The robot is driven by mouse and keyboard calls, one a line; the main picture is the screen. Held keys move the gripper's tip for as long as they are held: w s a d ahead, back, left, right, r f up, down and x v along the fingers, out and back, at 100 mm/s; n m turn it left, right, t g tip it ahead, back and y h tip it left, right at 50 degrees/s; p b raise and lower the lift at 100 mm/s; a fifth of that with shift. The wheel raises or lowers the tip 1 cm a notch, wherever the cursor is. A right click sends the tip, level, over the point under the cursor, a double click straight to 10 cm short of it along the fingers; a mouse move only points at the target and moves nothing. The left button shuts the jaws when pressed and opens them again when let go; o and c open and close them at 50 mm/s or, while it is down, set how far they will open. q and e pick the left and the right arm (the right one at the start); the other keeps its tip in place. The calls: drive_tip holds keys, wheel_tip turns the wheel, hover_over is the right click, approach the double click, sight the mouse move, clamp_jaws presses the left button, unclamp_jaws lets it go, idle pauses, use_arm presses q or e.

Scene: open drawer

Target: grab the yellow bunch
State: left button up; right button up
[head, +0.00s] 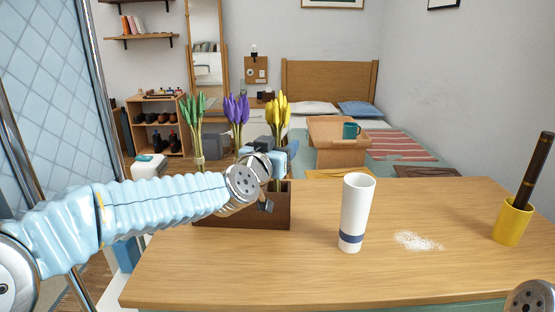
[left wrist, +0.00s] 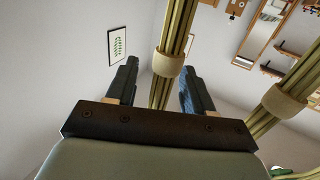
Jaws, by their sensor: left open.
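The yellow bunch (head: 278,110) stands upright, stems down, at the right end of a brown wooden box (head: 270,212) on the table. My left gripper (head: 274,160) is at its stems, below the blooms, and hides part of them. In the left wrist view the left gripper (left wrist: 158,75) is open. A tied bundle of green stems (left wrist: 176,35) with a tan band (left wrist: 168,63) shows between its fingers, closer to the right-hand one. Whether the stems touch a finger I cannot tell. My right gripper is not in view.
A purple bunch (head: 237,108) and a green bunch (head: 197,110) stand left of the yellow one.

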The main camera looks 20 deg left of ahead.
use_arm(q)
drive_tip(key=shift+w, duration=0.25)
drive_tip(key=c, duration=0.9)
clamp_jaws()
drive_tip(key=shift+r, duration=0.15)
